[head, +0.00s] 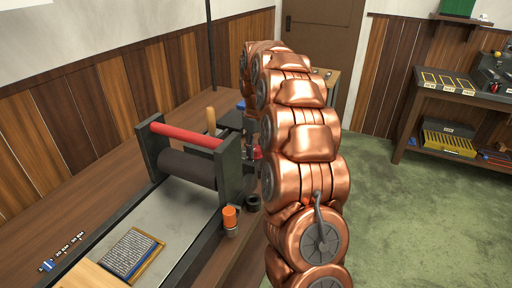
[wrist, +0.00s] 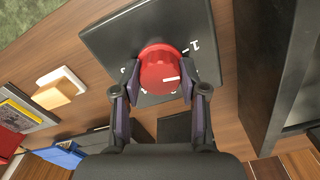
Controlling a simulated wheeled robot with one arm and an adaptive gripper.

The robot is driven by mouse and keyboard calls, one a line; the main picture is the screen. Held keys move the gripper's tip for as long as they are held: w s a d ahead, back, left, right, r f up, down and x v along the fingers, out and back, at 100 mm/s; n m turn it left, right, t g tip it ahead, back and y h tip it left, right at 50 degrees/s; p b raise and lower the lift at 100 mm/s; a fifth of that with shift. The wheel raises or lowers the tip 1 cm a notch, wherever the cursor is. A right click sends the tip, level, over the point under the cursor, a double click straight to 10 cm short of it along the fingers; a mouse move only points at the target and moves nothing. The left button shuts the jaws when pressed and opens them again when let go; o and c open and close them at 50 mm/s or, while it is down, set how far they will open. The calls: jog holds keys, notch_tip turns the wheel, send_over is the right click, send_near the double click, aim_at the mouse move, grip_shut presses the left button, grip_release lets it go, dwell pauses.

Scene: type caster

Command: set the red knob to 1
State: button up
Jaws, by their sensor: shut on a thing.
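The red knob (wrist: 158,58) stands on a dark square plate (wrist: 115,37) in the wrist view. A white pointer line on its face points right in the picture, below the white 1 mark (wrist: 194,46) at the plate's upper right. Other white marks left of and below the knob are partly hidden. My gripper (wrist: 160,84) is shut on the knob, one finger on its left side and one on its right. In the head view my copper arm hides most of this; only a bit of red (head: 257,153) shows beside it.
A press with a red bar (head: 187,135) and dark roller (head: 188,168) stands left of my arm on the wooden bench. A type block (head: 127,255) lies on its bed. An orange-capped bottle (head: 229,217) stands near. The wrist view shows a white tray (wrist: 47,79) and blue box (wrist: 58,157).

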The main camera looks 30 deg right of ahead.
aim_at(256, 148)
jog(key=shift+n, duration=1.8)
jog(key=o, duration=1.1)
jog(key=shift+o, duration=0.2)
jog(key=shift+r, duration=0.15)
notch_tip(256, 148, up, 12)
